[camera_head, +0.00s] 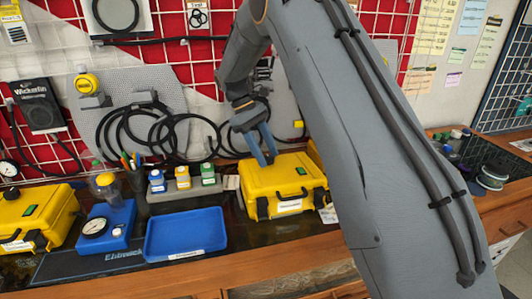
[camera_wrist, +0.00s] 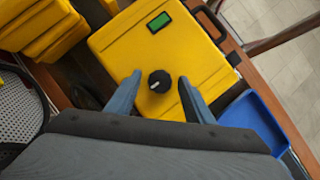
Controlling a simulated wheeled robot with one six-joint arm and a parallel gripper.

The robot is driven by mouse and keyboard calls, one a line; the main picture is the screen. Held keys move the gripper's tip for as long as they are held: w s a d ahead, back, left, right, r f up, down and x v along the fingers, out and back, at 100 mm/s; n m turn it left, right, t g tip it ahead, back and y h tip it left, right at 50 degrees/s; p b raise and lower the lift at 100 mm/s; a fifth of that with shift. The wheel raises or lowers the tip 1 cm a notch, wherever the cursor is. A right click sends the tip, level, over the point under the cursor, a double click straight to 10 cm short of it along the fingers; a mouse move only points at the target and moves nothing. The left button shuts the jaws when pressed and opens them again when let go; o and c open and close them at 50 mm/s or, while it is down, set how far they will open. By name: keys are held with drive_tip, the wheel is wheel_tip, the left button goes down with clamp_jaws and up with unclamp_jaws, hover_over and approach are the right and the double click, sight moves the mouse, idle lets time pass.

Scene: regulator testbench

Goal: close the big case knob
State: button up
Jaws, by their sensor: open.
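The big yellow case (camera_head: 284,187) stands closed on the bench, right of the blue tray, in the head view. Its lid also fills the middle of the wrist view (camera_wrist: 150,50). A round black knob (camera_wrist: 159,81) with a pale pointer line sits on the lid. My gripper (camera_wrist: 161,80) is open, with one blue-grey finger on each side of the knob, and no contact shows. In the head view my gripper (camera_head: 264,153) points down over the case top, and the knob is hidden there behind the fingers. A green label or display (camera_wrist: 159,21) is on the lid.
A blue tray (camera_head: 186,234) lies left of the case, with small bottles (camera_head: 183,178) in a grey holder behind it. A blue gauge unit (camera_head: 106,228) and another yellow case (camera_head: 36,219) stand further left. Coiled black hoses (camera_head: 150,128) hang on the wall behind.

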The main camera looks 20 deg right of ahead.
drive_tip(key=b+v, duration=0.2)
drive_tip(key=v, duration=0.5)
drive_tip(key=shift+w+r+b, duration=0.15)
drive_tip(key=shift+r+b, duration=0.15)
drive_tip(key=shift+r, duration=0.05)
drive_tip(key=shift+a, duration=0.15)
